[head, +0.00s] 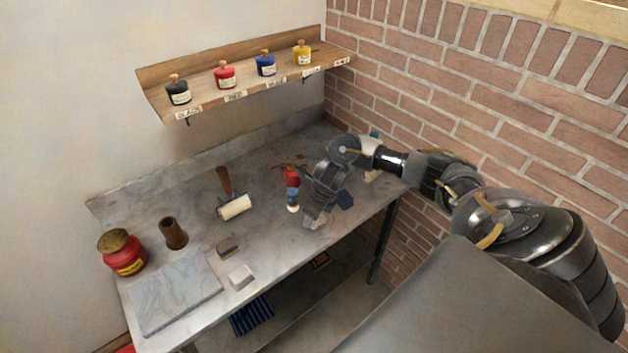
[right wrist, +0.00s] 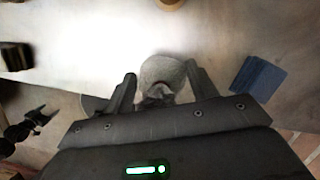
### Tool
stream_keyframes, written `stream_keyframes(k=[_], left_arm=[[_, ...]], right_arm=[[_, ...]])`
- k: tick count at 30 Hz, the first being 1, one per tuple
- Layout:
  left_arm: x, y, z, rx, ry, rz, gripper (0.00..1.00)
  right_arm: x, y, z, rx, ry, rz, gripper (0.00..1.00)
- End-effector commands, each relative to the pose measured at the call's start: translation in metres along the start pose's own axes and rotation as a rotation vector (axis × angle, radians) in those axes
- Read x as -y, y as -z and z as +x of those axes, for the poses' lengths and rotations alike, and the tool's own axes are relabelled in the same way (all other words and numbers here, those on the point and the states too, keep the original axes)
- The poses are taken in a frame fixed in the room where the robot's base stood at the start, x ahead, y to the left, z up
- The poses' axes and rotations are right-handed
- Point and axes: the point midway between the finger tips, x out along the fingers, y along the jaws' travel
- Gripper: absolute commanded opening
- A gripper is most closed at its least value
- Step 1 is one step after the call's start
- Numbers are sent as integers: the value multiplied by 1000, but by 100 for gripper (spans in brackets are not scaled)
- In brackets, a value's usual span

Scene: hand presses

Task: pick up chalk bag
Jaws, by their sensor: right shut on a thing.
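The chalk bag (right wrist: 163,72) is a rounded, pale grey bundle in the right wrist view. It sits between the two fingers of my right gripper (right wrist: 162,88), which is shut on its gathered, darker neck. In the head view my right gripper (head: 317,214) points down at the worktable near its front right edge. My gripper and wrist hide most or all of the bag there. I cannot tell whether the bag touches the tabletop. My left gripper is in neither view.
A dark blue block (head: 345,199) stands just right of my right gripper. A red-and-blue upright item (head: 292,190) is close on its left. A roller (head: 235,207), a red jar (head: 122,252) and a grey slab (head: 174,291) lie further left. A shelf (head: 245,80) holds ink bottles.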

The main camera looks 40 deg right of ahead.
Motion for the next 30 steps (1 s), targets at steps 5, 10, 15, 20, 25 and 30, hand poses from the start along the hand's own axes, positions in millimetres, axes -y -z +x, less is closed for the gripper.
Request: stream_keyframes(k=[5,10,15,20,25,30], left_arm=[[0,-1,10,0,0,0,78],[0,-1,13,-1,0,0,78],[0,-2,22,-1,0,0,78],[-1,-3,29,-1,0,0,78],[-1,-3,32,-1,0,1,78],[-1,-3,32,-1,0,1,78]], right_arm=[[-2,14,-39,4,5,-7,33],[-8,40,-83,1,7,-4,33],[-16,73,-108,-1,4,-4,33],[-21,93,-126,0,3,0,33],[-24,103,-136,0,1,1,33],[-25,106,-138,-1,0,1,33]])
